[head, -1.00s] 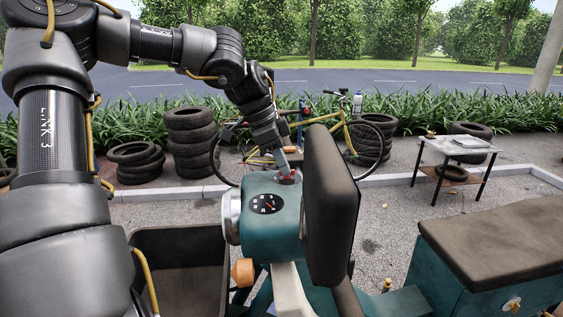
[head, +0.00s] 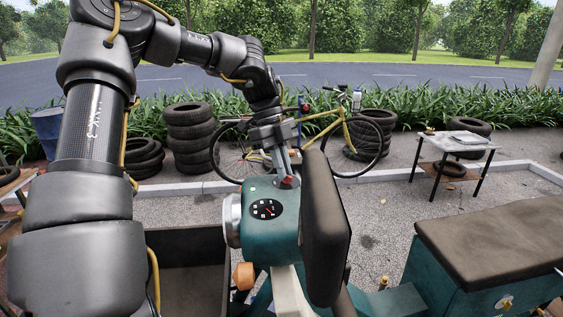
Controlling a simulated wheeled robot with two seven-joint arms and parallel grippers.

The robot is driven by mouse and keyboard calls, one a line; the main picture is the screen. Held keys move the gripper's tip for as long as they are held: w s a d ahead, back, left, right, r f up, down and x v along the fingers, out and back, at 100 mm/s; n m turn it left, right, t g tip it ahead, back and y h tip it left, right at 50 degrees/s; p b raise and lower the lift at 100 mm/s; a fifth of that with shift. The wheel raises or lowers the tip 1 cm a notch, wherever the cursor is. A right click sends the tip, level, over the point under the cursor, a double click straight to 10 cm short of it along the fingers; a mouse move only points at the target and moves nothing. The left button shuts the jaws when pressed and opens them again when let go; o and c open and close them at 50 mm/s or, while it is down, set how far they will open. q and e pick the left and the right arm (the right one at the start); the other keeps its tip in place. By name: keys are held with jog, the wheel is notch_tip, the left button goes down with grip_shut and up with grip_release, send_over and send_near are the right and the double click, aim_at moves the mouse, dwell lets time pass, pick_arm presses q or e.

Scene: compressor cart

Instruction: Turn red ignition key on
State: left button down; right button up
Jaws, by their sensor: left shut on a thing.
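The red ignition key (head: 289,182) sits on top of the teal housing (head: 270,230), behind a round black gauge (head: 264,209). My left gripper (head: 287,174) reaches down from above with its fingers at the key. It is shut on the key, and the fingers hide part of it. How far the key is turned cannot be told. My right gripper is not in view.
A dark padded panel (head: 326,230) stands upright just right of the housing, close to my left gripper. An orange knob (head: 243,276) is below the housing. A dark open bin (head: 188,282) is at the lower left, and a teal box with a brown cushion (head: 490,240) is at the right.

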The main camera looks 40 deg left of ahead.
pick_arm(q)
jog(key=shift+m+g, duration=0.3)
jog(key=shift+m, duration=0.3)
jog(key=shift+w+m, duration=0.1)
jog(key=shift+m, duration=0.2)
jog(key=c, duration=1.6)
grip_release()
jog(key=shift+d, duration=0.1)
jog(key=shift+o, duration=0.2)
jog(key=shift+r+p, duration=0.1)
jog(key=shift+p, duration=0.25)
